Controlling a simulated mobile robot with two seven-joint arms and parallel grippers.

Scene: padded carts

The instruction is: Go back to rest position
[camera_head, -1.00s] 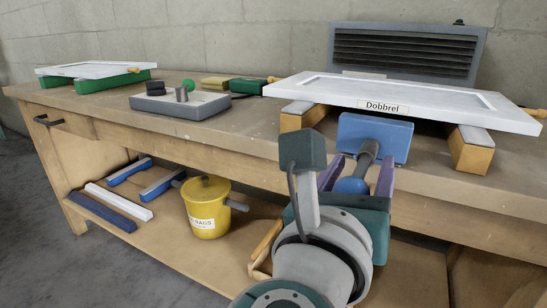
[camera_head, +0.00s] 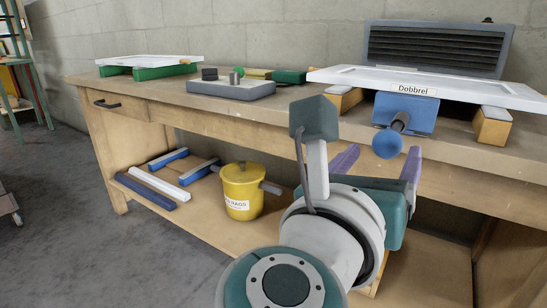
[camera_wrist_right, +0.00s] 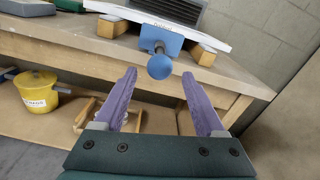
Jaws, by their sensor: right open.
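My right gripper (camera_head: 378,170) is open and empty in front of the workbench (camera_head: 270,118). Its two purple fingers also show in the right wrist view (camera_wrist_right: 161,103), spread wide with nothing between them. Beyond them is a blue tool or fixture (camera_head: 408,110) with a round blue knob (camera_head: 387,144), apart from the fingers. It stands at the bench edge below a white panel (camera_head: 440,83) labelled Dobbrel, which rests on wooden blocks (camera_head: 491,127). My left gripper is not in view.
On the lower shelf are a yellow rag bucket (camera_head: 243,185) and blue and white bars (camera_head: 158,184). A grey tray (camera_head: 230,90) and another white panel on green blocks (camera_head: 150,72) are on the bench top. Open floor (camera_head: 60,210) lies at the left.

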